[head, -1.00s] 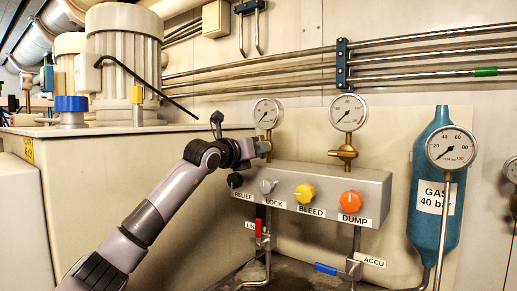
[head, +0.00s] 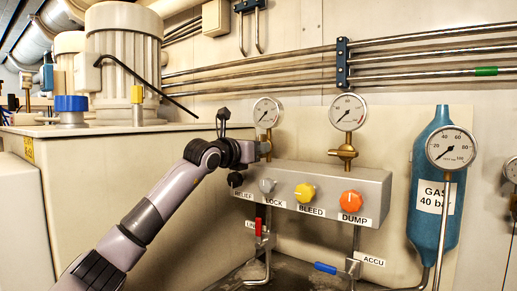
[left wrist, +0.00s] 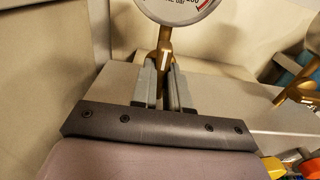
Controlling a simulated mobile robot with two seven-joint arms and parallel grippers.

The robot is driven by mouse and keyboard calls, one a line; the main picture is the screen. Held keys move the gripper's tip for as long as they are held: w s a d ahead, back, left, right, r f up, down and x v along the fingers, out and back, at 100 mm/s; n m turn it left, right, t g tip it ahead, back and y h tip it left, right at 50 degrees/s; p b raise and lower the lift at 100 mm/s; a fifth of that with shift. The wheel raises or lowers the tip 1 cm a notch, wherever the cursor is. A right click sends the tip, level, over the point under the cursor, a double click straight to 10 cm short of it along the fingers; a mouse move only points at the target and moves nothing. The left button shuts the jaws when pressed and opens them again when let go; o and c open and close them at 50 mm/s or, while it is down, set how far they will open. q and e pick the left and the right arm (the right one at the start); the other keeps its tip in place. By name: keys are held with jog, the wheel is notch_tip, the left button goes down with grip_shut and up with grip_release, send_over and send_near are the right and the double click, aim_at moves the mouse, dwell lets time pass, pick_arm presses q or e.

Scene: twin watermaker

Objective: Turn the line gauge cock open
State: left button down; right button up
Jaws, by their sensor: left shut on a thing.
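The line gauge cock is a brass fitting (head: 266,141) below the left round gauge (head: 267,112), on top of the grey manifold block. My left gripper (head: 261,149) reaches it from the left and covers much of it in the head view. In the left wrist view my left gripper (left wrist: 165,72) has its two grey fingers shut on the cock's brass part (left wrist: 165,50), which stands between the tips with a pale mark on it. The gauge (left wrist: 180,8) sits just above. The handle's exact angle is hard to tell. My right gripper is out of view.
The manifold block (head: 376,193) carries RELIEF, LOCK, BLEED and DUMP knobs below my gripper. A second gauge (head: 348,112) on a brass cock (head: 344,152) stands to the right. A blue gas bottle (head: 432,229) is farther right. A motor (head: 124,57) stands left.

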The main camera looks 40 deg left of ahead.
pick_arm(q)
jog(key=c, duration=1.1)
grip_release()
jog(key=shift+s+f+b, duration=0.1)
jog(key=shift+s+b, duration=0.3)
jog(key=shift+s, duration=0.25)
jog(key=s, duration=0.2)
jog(key=s+b, duration=0.1)
jog(key=s, duration=0.1)
jog(key=s+b, duration=0.1)
jog(key=shift+s+d, duration=0.4)
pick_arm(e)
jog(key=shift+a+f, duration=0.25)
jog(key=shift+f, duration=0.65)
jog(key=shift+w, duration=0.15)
